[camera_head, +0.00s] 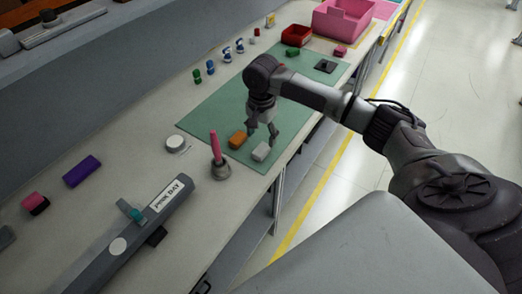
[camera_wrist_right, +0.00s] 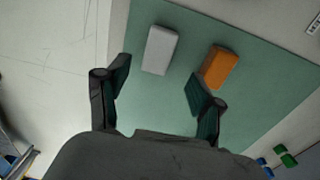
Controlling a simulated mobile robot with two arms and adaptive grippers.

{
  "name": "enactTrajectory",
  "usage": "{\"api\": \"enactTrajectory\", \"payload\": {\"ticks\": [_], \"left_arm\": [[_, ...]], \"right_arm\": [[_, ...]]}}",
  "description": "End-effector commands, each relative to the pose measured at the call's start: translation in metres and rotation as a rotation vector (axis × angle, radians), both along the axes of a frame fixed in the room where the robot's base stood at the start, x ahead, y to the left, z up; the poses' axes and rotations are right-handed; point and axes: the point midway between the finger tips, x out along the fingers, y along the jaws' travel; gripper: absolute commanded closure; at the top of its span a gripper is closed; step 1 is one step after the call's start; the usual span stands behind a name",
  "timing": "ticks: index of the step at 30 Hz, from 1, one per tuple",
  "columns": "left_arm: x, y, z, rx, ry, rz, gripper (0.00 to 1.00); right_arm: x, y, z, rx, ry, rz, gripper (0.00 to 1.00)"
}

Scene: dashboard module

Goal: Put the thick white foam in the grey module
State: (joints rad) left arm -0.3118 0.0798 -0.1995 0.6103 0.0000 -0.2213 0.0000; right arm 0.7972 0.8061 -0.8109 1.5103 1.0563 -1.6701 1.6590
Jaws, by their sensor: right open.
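A white block (camera_head: 261,152), which looks like the thick white foam, lies on the green mat near its front edge. It also shows in the right wrist view (camera_wrist_right: 160,50), just beyond the fingertips. My right gripper (camera_head: 263,130) is above the mat, close to the white block and an orange block (camera_head: 238,139). In the right wrist view its fingers (camera_wrist_right: 158,85) are apart with nothing between them. A dark square part (camera_head: 326,66) lies at the far end of the mat; I cannot tell whether it is the grey module. My left gripper is out of view.
A grey holder with a pink stick (camera_head: 215,145) stands at the mat's near corner. A red bin (camera_head: 296,36) and pink crate (camera_head: 343,18) stand at the far end. The mat's middle is mostly clear.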

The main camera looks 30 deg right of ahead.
Motion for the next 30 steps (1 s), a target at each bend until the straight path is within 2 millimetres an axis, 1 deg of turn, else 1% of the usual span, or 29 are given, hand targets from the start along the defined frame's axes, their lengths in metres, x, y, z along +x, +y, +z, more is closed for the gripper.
{"api": "enactTrajectory", "payload": {"ticks": [4,7,12,15,21,29,30], "left_arm": [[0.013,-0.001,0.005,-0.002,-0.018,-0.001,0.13],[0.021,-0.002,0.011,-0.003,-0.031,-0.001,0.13],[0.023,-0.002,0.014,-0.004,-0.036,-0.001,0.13],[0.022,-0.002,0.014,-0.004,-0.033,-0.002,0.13],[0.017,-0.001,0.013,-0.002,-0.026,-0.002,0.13],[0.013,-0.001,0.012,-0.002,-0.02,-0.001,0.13],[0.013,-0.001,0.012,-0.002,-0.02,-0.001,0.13]], "right_arm": [[-0.002,0.002,-0.01,-0.001,0.002,0.001,0.33],[-0.006,0.004,-0.025,-0.001,0.003,0.0,0.33],[-0.006,0.005,-0.048,-0.001,0.001,0.0,0.33],[-0.006,0.005,-0.053,-0.001,-0.002,0.001,0.33],[-0.006,0.005,-0.054,-0.001,-0.003,0.001,0.33],[-0.006,0.005,-0.053,-0.001,-0.003,0.001,0.77],[-0.006,0.005,-0.053,-0.001,-0.003,0.001,0.77]]}}
